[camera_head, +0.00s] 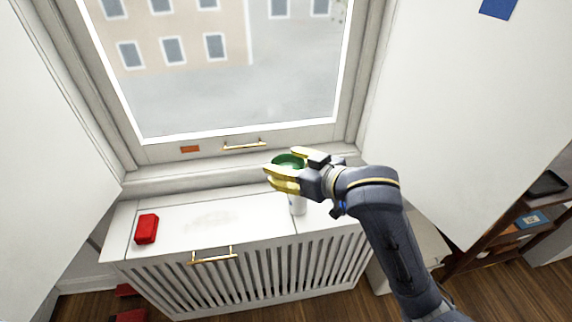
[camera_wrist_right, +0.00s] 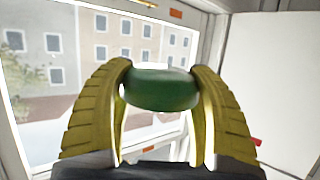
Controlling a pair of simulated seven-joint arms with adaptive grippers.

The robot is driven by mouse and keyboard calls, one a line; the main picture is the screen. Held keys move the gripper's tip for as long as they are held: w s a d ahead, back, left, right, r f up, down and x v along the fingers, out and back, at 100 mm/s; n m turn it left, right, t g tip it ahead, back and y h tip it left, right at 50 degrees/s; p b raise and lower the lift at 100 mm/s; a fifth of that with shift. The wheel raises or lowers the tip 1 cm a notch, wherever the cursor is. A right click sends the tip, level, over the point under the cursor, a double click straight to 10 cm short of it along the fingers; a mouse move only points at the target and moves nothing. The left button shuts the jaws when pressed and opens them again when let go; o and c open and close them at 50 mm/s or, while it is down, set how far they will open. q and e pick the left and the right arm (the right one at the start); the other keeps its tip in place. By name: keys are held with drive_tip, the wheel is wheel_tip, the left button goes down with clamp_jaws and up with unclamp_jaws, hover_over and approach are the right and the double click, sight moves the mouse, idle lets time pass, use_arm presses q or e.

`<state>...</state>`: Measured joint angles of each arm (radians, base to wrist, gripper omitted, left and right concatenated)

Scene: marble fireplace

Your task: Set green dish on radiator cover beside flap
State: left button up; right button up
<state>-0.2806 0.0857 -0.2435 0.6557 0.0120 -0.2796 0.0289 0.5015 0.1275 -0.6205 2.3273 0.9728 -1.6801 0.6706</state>
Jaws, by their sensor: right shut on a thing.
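My right gripper (camera_head: 290,170) has yellow fingers and is shut on the green dish (camera_head: 289,160). In the right wrist view the dish (camera_wrist_right: 160,89) sits between the two yellow fingers. The gripper holds it in front of the window, above the right part of the white radiator cover (camera_head: 255,213). A flap with a brass handle (camera_head: 213,256) seems to be the cover's left section, bounded by a seam near the middle. My left gripper is not in view.
A red object (camera_head: 147,229) lies at the left end of the cover top. A dark wooden shelf (camera_head: 505,230) stands at the right. The middle of the cover top is clear.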

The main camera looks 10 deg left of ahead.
drive_tip(key=shift+w+d+r, duration=0.1)
drive_tip(key=shift+w+d, duration=0.1)
drive_tip(key=w+d+f+m+t+h, duration=0.1)
drive_tip(key=w+d+m+t+h, duration=0.2)
drive_tip(key=d, duration=0.8)
drive_tip(key=w+d+m+t+h, duration=0.25)
drive_tip(key=d+m+h, duration=0.25)
drive_tip(key=d, duration=0.5)
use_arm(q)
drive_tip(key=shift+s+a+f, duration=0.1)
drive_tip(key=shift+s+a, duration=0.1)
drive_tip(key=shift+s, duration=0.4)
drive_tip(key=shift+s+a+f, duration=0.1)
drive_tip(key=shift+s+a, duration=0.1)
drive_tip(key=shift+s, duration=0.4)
use_arm(e)
drive_tip(key=s+d+f+m+h, duration=0.2)
drive_tip(key=d+f, duration=0.3)
drive_tip(key=d, duration=0.1)
drive_tip(key=shift+s+f, duration=0.15)
drive_tip(key=shift+f, duration=0.05)
drive_tip(key=shift+a+g, duration=0.15)
drive_tip(key=shift+g, duration=0.1)
